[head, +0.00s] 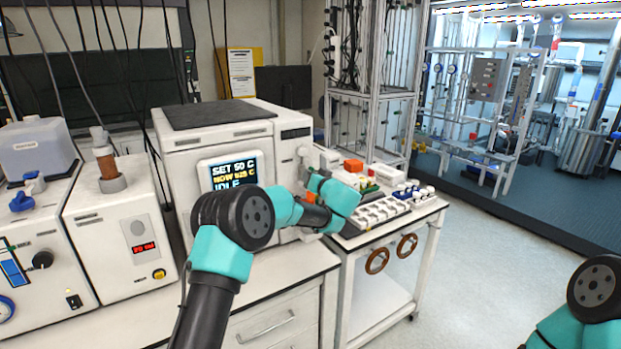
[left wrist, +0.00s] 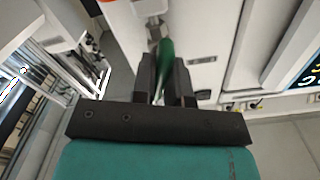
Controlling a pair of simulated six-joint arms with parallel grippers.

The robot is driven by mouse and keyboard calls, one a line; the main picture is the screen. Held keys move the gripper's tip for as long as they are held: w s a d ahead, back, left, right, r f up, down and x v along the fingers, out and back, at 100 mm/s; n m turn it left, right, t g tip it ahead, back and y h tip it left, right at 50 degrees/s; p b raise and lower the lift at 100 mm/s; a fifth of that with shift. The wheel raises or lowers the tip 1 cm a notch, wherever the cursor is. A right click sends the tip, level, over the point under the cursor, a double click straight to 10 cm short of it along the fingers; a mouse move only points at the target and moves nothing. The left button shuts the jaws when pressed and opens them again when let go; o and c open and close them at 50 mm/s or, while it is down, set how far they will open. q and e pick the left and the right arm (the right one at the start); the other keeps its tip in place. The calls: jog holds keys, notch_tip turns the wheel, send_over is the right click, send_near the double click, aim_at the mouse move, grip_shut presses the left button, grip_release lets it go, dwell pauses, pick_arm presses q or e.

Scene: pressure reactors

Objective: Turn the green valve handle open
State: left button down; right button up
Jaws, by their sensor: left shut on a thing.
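The green valve handle (left wrist: 166,57) shows in the left wrist view, between the two black fingers of my left gripper (left wrist: 164,80). The fingers are shut on it. Just beyond it, a metal fitting (left wrist: 155,30) sits against the white cabinet face. In the head view my left arm reaches across the front of the white reactor unit (head: 222,135) to its right side, and my own arm hides the handle there. The unit's screen (head: 229,171) reads SET 50 C and IDLE. Part of my right arm shows at the lower right; its gripper is out of view.
A white cart (head: 376,262) with a rack (head: 378,214) and several small bottles stands right of the reactor unit. Another white device (head: 117,225) with a red display stands to the left. The floor (head: 480,270) right of the cart is clear.

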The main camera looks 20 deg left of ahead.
pick_arm(q)
jog(key=shift+n, duration=2.3)
jog(key=c, duration=1.1)
grip_release()
jog(key=shift+c, duration=0.2)
jog(key=v, duration=1.7)
jog(key=shift+d, duration=0.15)
jog(key=shift+s, duration=0.15)
